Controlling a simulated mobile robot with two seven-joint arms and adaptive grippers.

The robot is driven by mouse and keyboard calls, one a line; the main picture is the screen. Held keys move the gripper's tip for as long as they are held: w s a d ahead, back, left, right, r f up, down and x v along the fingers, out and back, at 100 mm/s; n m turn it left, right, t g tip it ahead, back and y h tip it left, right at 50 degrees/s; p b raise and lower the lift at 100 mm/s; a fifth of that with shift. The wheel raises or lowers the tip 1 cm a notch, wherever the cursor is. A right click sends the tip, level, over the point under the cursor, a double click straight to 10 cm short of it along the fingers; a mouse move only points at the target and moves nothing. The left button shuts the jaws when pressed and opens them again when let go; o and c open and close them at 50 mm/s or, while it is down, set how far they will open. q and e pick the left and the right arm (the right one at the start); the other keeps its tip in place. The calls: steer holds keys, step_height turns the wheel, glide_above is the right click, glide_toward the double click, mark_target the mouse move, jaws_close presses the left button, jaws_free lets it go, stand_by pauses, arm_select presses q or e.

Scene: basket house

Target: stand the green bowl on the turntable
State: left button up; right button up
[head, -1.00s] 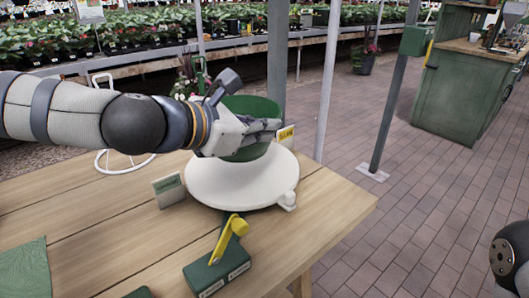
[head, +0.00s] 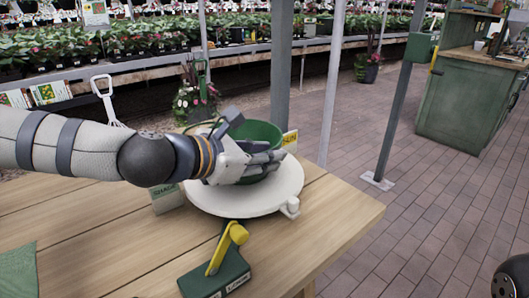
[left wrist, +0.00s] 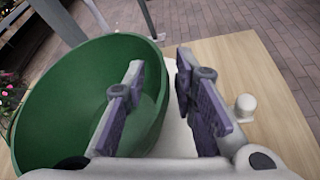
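The green bowl (head: 262,131) stands about level on the white round turntable (head: 232,207) in the head view. My left gripper (head: 276,160) reaches in from the left at the bowl's near side and hides part of it. In the left wrist view, the bowl (left wrist: 50,110) fills the left. One finger of the left gripper (left wrist: 160,68) is inside the bowl and the other outside, with the rim between them. The fingers are apart, with a gap beside the wall. A strip of the turntable (left wrist: 175,140) shows below. My right gripper is out of view.
On the wooden table (head: 320,225) are a green box with a yellow lever (head: 222,265) in front of the turntable, a small sign (head: 167,196) left of it and a yellow tag (head: 290,140) behind. A metal post (head: 281,70) rises behind the table.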

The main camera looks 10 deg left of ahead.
arm_select(q)
steer(key=shift+r, duration=0.4)
steer(key=p+v, duration=0.4)
steer(key=v, duration=0.8)
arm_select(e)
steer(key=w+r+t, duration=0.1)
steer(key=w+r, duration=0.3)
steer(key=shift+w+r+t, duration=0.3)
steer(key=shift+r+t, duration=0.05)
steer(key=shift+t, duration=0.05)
arm_select(q)
steer(key=shift+f, duration=0.2)
